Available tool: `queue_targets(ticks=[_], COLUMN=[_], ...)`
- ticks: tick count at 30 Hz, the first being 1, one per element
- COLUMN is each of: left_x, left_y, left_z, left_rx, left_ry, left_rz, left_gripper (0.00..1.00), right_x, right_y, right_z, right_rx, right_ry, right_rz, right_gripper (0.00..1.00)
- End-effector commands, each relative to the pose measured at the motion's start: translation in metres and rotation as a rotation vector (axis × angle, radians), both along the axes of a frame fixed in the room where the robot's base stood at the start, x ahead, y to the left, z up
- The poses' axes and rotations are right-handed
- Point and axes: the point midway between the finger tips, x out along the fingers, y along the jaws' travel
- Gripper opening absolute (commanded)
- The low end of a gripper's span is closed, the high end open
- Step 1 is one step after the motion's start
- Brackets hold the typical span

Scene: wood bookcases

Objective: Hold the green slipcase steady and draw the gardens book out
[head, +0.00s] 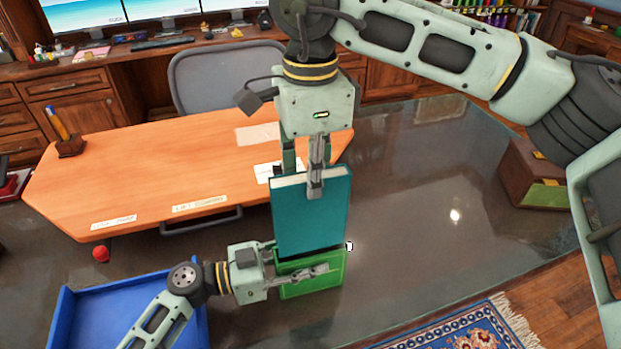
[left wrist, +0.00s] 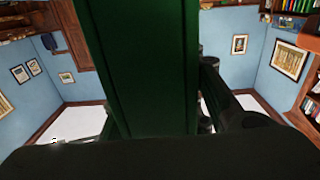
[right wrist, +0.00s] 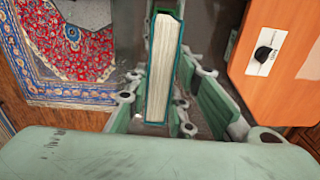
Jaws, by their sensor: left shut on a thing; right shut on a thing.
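The teal gardens book (head: 312,218) stands upright, mostly above the green slipcase (head: 312,284) in the head view. A dark strip shows where they meet; I cannot tell whether the book's lower end is still inside. My right gripper (head: 303,178) comes from above and is shut on the book's upper end. The book's pale page edges (right wrist: 163,75) face the right wrist camera. My left gripper (head: 300,260) reaches in from the left and is shut on the slipcase, one finger across its front. The slipcase's dark green side (left wrist: 145,60) fills the middle of the left wrist view.
A blue tray (head: 65,315) lies at lower left, partly behind my left arm. An orange desk section (head: 160,170) with labels lies behind. A brown box (head: 530,165) stands at right. The dark glossy tabletop (head: 420,220) right of the slipcase is clear.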

Motion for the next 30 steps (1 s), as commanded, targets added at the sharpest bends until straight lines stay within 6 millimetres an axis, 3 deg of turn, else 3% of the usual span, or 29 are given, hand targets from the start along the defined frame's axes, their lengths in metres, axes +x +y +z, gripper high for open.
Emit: queue_targets(ticks=[10,11,18,30], left_x=[-0.0007,-0.0007,-0.0003,-0.0025], left_y=[-0.0001,-0.0001,0.0,0.009], left_z=[-0.0015,-0.0013,-0.0006,-0.0008], left_rx=[0.002,0.002,0.001,0.001], left_ry=[0.003,0.003,0.001,0.001], left_rz=[-0.001,-0.001,-0.001,0.001], left_gripper=[0.05,0.37,0.57,0.57], right_x=[-0.0001,0.0001,0.0,0.0], right_y=[0.0003,0.0003,0.0002,0.0001], right_z=[0.0057,0.0065,0.006,0.0057], right_rx=[0.001,0.002,0.001,0.001], right_ry=[-0.001,-0.001,-0.001,-0.001], right_rz=[0.0,0.0,0.0,0.0], right_gripper=[0.0,0.0,0.0,0.0])
